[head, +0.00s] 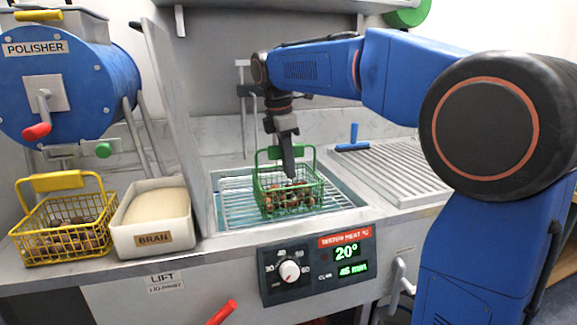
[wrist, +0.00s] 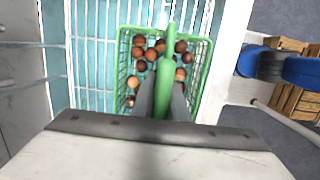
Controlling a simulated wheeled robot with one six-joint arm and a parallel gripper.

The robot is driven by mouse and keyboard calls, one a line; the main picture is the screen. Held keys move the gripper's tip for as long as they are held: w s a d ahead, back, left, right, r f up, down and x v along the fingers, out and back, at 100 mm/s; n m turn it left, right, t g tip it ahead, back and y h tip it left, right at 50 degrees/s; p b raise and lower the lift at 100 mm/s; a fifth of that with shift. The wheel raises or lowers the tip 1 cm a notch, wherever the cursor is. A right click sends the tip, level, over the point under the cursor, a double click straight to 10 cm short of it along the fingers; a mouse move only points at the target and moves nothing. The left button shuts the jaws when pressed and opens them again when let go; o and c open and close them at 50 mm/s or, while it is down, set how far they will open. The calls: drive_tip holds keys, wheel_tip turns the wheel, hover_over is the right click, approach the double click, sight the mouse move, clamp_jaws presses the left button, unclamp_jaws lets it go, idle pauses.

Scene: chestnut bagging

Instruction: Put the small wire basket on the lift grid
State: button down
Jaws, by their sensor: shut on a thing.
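The small green wire basket (head: 265,197) holds several chestnuts and is over the lift grid (head: 238,208) in the sink-like basin, right of the centre divider. I cannot tell whether its base touches the grid. My gripper (head: 288,168) points down from above and is shut on the basket's green handle. In the wrist view the green basket (wrist: 204,62) is below my gripper (wrist: 163,90), with the handle between the fingers, and the lift grid's wires (wrist: 90,60) show to its left. The gripper hides part of the basket's near side in the wrist view.
A yellow basket of chestnuts (head: 68,259) and a bran box (head: 150,235) stand left of the upright divider panel (head: 178,110). A control panel (head: 318,265) reads 20° on the front.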

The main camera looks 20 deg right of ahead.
drive_tip(key=c, duration=1.7)
unclamp_jaws()
drive_tip(key=shift+f, duration=0.1)
drive_tip(key=shift+c, duration=0.2)
drive_tip(key=r, duration=0.4)
drive_tip(key=a+r, duration=0.1)
drive_tip(key=r, duration=0.7)
drive_tip(key=shift+a+r, duration=0.1)
drive_tip(key=shift+a, duration=0.3)
